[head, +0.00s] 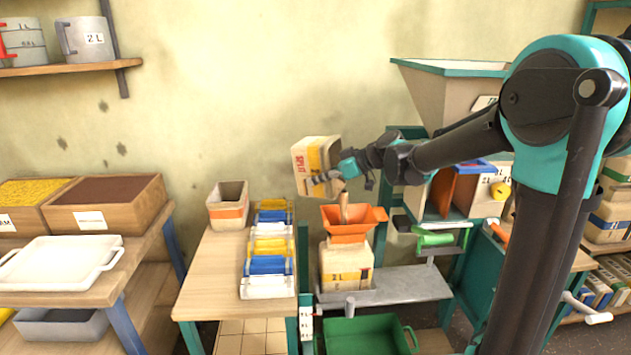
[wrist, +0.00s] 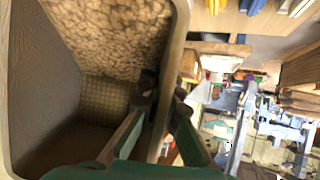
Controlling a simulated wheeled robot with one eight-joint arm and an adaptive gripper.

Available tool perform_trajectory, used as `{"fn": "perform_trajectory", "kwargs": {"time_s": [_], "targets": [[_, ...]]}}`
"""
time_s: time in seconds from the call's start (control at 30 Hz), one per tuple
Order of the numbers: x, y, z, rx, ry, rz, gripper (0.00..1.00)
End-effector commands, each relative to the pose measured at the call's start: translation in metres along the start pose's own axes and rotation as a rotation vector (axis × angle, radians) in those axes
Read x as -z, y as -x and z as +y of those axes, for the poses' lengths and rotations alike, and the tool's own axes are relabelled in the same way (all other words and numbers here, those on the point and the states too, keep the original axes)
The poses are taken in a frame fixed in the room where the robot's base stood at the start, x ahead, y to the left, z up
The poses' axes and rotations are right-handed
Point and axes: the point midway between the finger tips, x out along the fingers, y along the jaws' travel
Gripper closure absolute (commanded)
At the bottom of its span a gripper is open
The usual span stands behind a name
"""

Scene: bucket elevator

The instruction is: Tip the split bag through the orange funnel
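The split bag (head: 308,168), a tan box-like bag with a yellow band and red "SPLIT" lettering, is tilted in the air above and slightly left of the orange funnel (head: 347,234). My gripper (head: 326,177) is shut on the bag's wall. In the wrist view, its fingers (wrist: 163,98) pinch the bag's rim, one inside and one outside. Pale lumpy grain (wrist: 118,38) lies inside the bag (wrist: 35,75). A tan strip (head: 344,207) shows between bag and funnel and looks like falling contents. The funnel sits on a tan bag with a yellow band (head: 346,268).
An open bag with an orange band (head: 229,212) and a rack of coloured packets (head: 268,262) stand on the table left of the funnel. A green bin (head: 362,337) is below.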

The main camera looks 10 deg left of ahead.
Motion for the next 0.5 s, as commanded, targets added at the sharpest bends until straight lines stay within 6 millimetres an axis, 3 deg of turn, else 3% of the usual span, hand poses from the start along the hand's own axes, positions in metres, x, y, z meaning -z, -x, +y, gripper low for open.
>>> {"fn": "perform_trajectory", "kwargs": {"time_s": [0.5], "targets": [[0.0015, 0.0106, 0.0001, 0.001, -0.003, 0.127, 1.00]]}}
